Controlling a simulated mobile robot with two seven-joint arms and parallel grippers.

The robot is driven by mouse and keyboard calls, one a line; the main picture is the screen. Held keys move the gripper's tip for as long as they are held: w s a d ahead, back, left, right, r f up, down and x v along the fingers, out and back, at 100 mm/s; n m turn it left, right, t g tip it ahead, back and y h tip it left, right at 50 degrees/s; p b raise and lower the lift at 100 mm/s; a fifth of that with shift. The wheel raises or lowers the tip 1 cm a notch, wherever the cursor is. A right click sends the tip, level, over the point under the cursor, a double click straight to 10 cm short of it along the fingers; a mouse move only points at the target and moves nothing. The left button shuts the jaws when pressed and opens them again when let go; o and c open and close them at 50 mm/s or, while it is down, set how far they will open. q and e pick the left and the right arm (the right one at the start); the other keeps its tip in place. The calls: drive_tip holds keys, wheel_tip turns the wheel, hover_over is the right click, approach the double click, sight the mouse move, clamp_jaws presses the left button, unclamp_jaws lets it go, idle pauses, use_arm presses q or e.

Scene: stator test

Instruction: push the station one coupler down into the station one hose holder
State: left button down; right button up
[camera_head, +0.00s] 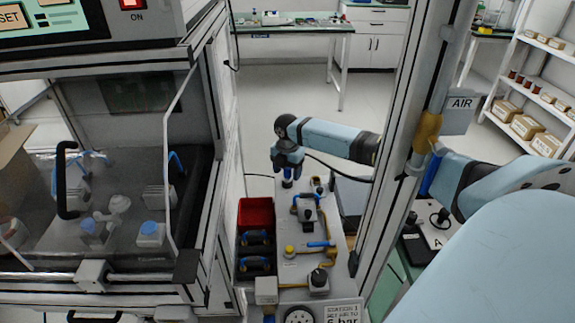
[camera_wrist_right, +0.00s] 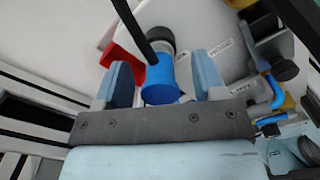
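The station one coupler, a blue cylinder (camera_wrist_right: 160,82), stands between the fingers of my right gripper (camera_wrist_right: 163,80) in the right wrist view. Gaps show on both sides of it, so the gripper looks open around it. A grey and black round part (camera_wrist_right: 157,40) lies at its far end; I cannot tell whether that belongs to the coupler or the hose holder. In the head view my right gripper (camera_head: 288,165) points down at the back left of the station panel, with a blue piece (camera_head: 287,183) below it. The hose holder is not clearly visible. My left gripper is out of view.
The station panel (camera_head: 283,272) carries a yellow knob (camera_head: 289,251), a blue-handled valve (camera_head: 320,244) and fittings. A red bin (camera_head: 256,212) stands at its left. A metal post (camera_head: 408,140) crosses before my right arm. A glazed enclosure (camera_head: 110,130) fills the left.

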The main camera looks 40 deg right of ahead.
wheel_tip(320, 180, up, 14)
drive_tip(key=p, duration=0.1)
drive_tip(key=shift+p, duration=0.3)
drive_tip(key=shift+f, duration=0.1)
idle(0.6)
